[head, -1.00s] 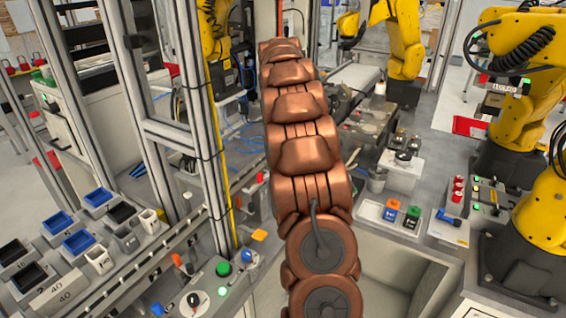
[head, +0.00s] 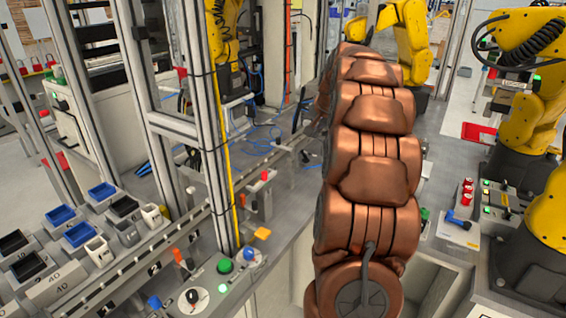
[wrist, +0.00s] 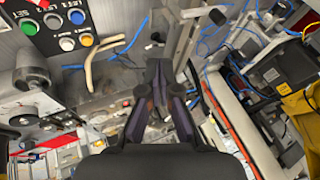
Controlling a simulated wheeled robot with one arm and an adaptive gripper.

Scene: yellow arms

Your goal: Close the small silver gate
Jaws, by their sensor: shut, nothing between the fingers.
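My gripper (wrist: 157,72) is in the middle of the wrist view, its two dark fingers together with nothing between them. A silver upright bar (wrist: 186,40) stands just right of the fingertips in the wrist view; it may be part of the small silver gate, but I cannot tell for certain. I see no clear contact between the fingers and the bar. In the head view my copper-coloured arm hides most of the area around the gripper, and I cannot make out the gate there.
A silver frame post (head: 206,120) stands left of my arm. A control panel with a green button (head: 224,266) is in front of it. Yellow robot arms (head: 548,120) stand at the right. In the wrist view, a button panel (wrist: 62,25) is at upper left and blue cables (wrist: 232,40) at upper right.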

